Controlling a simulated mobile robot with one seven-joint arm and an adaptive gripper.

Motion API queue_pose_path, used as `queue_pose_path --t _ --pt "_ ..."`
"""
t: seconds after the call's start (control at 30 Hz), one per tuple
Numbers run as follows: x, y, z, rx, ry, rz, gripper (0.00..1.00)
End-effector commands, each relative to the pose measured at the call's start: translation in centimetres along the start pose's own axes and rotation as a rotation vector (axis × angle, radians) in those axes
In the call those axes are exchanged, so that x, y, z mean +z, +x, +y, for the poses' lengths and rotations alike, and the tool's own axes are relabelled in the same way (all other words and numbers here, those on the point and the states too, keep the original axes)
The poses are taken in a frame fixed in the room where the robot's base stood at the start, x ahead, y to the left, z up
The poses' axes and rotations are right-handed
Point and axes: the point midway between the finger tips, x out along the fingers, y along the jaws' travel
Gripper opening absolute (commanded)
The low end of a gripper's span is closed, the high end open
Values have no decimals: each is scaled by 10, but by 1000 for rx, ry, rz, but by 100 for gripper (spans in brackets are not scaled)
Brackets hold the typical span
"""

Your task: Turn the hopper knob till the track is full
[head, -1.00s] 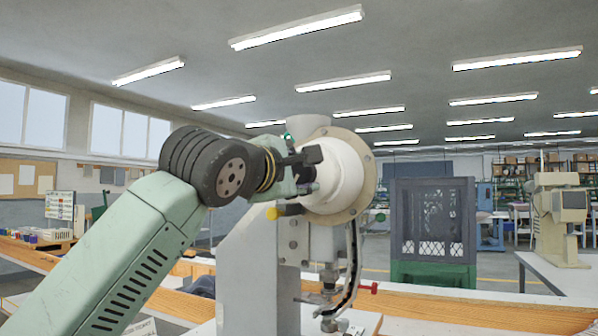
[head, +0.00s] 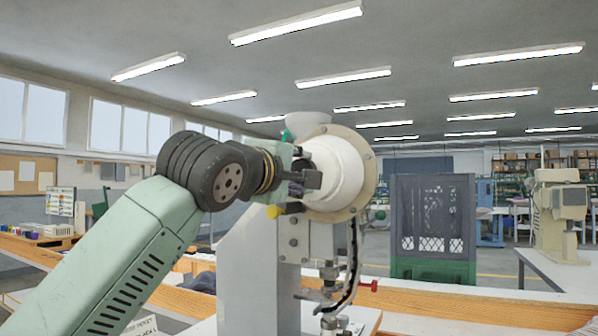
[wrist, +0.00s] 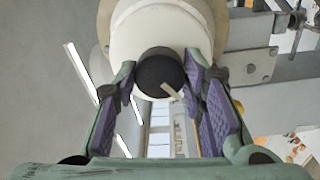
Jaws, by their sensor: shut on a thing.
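The eyelet press (head: 245,275) stands in front of me, with a cream hopper (head: 338,178) on its upper part. The hopper knob (wrist: 158,70) is round and black with a pale pointer line, which slants to the lower right in the wrist view. My gripper (head: 308,172) has its purple-padded fingers on either side of the knob, shut on it; it also shows in the wrist view (wrist: 162,76). The knob is mostly hidden by my gripper in the head view. The curved track (head: 352,262) runs down from the hopper. I cannot tell how full it is.
A yellow-tipped part (head: 274,211) sits just below my gripper, and a red-ended lever (head: 368,285) is low on the press.

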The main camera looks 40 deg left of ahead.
Motion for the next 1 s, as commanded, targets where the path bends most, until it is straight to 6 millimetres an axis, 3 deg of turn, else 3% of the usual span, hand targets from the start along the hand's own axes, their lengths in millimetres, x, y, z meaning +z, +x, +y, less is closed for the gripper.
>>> queue_pose_path --t 0.17,0.2,0.5,0.83,1.0 --pt "0 0 -2 -4 -2 0 10" --pt "0 0 -2 -4 -2 0 38" --pt "0 0 -1 -1 -2 0 58" --pt "0 -2 0 0 -2 1 58" --pt "-1 -24 0 0 -1 3 58"
